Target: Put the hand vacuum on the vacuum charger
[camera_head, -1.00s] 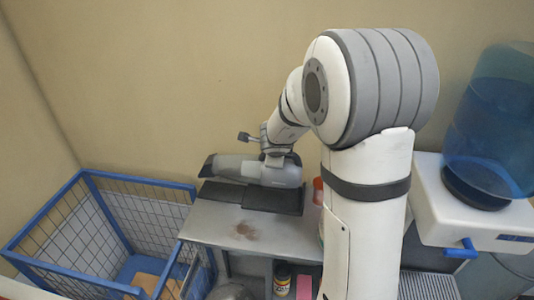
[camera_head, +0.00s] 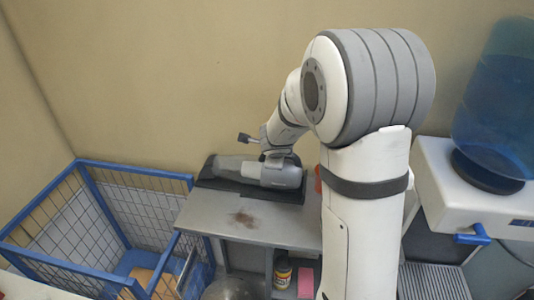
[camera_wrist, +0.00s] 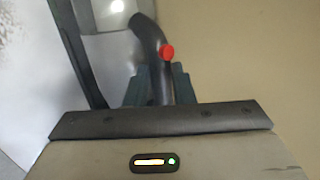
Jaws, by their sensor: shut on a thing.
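The grey hand vacuum (camera_head: 270,175) lies level, lengthwise across the head view, along the dark vacuum charger (camera_head: 255,193) on the grey table. Its body shows no clear gap above the charger; whether it is fully seated I cannot tell. My gripper (camera_head: 276,156) is above the vacuum, shut on its handle. In the wrist view the dark curved handle with a red button (camera_wrist: 167,51) stands between my gripper's fingers (camera_wrist: 160,85). Much of the charger is hidden under the vacuum.
The grey table (camera_head: 270,228) has a brown stain and clear room in front. A blue wire crate (camera_head: 100,285) stands at left. A water dispenser (camera_head: 465,200) with a blue bottle (camera_head: 495,110) is at right. A small bottle (camera_head: 282,274) and a pink block (camera_head: 306,280) are below the tabletop.

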